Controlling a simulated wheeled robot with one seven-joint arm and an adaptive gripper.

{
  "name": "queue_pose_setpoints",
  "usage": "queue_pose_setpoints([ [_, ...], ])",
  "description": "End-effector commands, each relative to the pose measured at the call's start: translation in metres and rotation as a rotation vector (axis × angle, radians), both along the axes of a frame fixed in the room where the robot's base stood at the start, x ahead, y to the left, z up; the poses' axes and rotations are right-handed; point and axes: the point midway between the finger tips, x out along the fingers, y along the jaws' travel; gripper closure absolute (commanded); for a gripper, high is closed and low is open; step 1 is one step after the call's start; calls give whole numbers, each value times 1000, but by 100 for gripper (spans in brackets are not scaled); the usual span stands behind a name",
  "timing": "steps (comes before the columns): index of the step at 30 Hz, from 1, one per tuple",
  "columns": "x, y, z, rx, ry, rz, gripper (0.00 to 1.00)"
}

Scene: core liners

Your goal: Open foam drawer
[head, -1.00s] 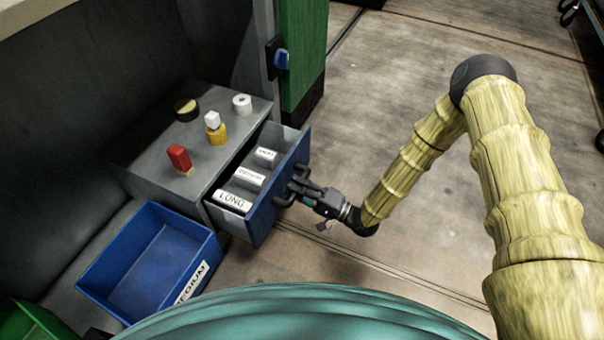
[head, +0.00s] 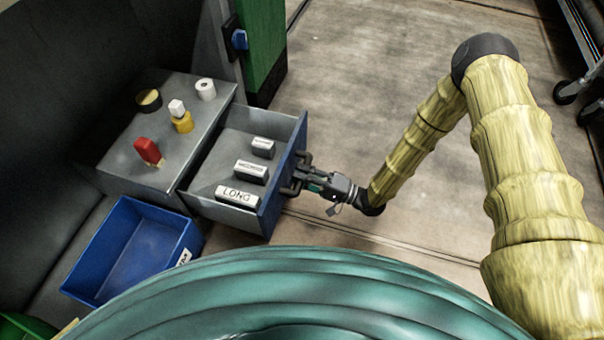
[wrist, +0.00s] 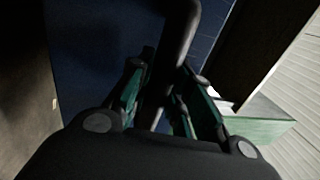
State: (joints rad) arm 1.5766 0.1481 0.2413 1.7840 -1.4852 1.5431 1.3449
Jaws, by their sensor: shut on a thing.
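The foam drawer (head: 215,171) stands pulled well out of the grey cabinet (head: 120,165) in the head view. Its front is blue and carries a dark handle. Inside lie several foam pieces, among them one labelled LONG (head: 238,196) at the near side. My gripper (head: 301,178) is at the drawer front, shut on the handle. The wrist view shows the dark handle bar (wrist: 176,50) running between my fingers, with the blue drawer front (wrist: 100,40) behind it.
On the cabinet top stand a red item (head: 148,151), a yellow and white item (head: 182,122), a white roll (head: 205,89) and a dark-and-yellow roll (head: 149,99). A blue bin (head: 130,250) sits in front of the cabinet.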

Motion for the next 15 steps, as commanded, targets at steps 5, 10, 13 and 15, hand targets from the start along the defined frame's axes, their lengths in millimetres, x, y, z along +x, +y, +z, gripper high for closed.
queue_pose_setpoints([
  [5, 2, -1, 0, -1, -1, -4, 64],
  [10, 1, -1, 0, -1, 0, -3, 58],
  [13, 1, -1, 0, -1, 0, -2, 58],
  [15, 0, -1, 0, -1, 0, -2, 58],
])
